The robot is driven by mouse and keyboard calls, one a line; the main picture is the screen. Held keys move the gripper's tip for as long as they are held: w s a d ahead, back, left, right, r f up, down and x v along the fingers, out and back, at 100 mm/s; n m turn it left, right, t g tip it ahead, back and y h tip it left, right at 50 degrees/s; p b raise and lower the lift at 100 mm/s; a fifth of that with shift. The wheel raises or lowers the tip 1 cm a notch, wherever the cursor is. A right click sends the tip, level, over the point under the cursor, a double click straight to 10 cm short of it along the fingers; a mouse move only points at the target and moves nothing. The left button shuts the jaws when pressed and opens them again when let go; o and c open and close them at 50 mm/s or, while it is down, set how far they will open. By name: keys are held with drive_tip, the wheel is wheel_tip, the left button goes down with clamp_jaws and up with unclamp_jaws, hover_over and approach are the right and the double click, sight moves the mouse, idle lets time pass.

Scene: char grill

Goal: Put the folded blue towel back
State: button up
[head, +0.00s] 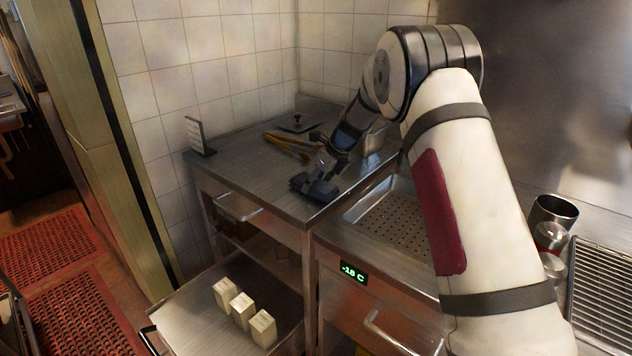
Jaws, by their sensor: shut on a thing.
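My gripper (320,176) is low over the front right part of the steel counter, its fingers pointing down. It is shut on a dark bluish bundle (314,187), which looks like the folded towel; the fingers and the bundle are hard to tell apart at this size. The bundle is at or just above the counter top near its front edge; I cannot tell whether it touches.
The steel counter (240,150) holds yellow-handled tongs (287,141), a small card stand (197,134) and a dark flat item (297,123). A perforated tray (392,222) lies right. Below, an open drawer (190,318) holds three pale blocks (242,308). Metal cups (552,212) stand far right.

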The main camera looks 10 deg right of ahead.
drive_tip(key=shift+f, duration=0.25)
drive_tip(key=o, duration=1)
drive_tip(key=shift+r, duration=0.1)
drive_tip(key=v, duration=1.1)
drive_tip(key=s+a+r+n, duration=0.2)
drive_tip(key=s+r+n, duration=0.5)
drive_tip(key=s, duration=0.4)
drive_tip(key=s+a+r+n+g+h, duration=0.1)
drive_tip(key=s+r+n, duration=0.35)
drive_tip(key=s, duration=0.75)
drive_tip(key=s+a+r+n+h, duration=0.1)
drive_tip(key=s+a+n, duration=0.1)
drive_tip(key=s+n, duration=0.75)
drive_tip(key=s+f+n, duration=0.2)
drive_tip(key=s+n, duration=0.2)
drive_tip(key=s, duration=0.3)
drive_tip(key=s+d+f+n+h, duration=0.1)
drive_tip(key=s+f+n, duration=0.1)
drive_tip(key=s, duration=0.6)
drive_tip(key=shift+s+d+f+n+h, duration=0.3)
drive_tip(key=shift+f+n, duration=0.1)
drive_tip(key=shift+n, duration=0.5)
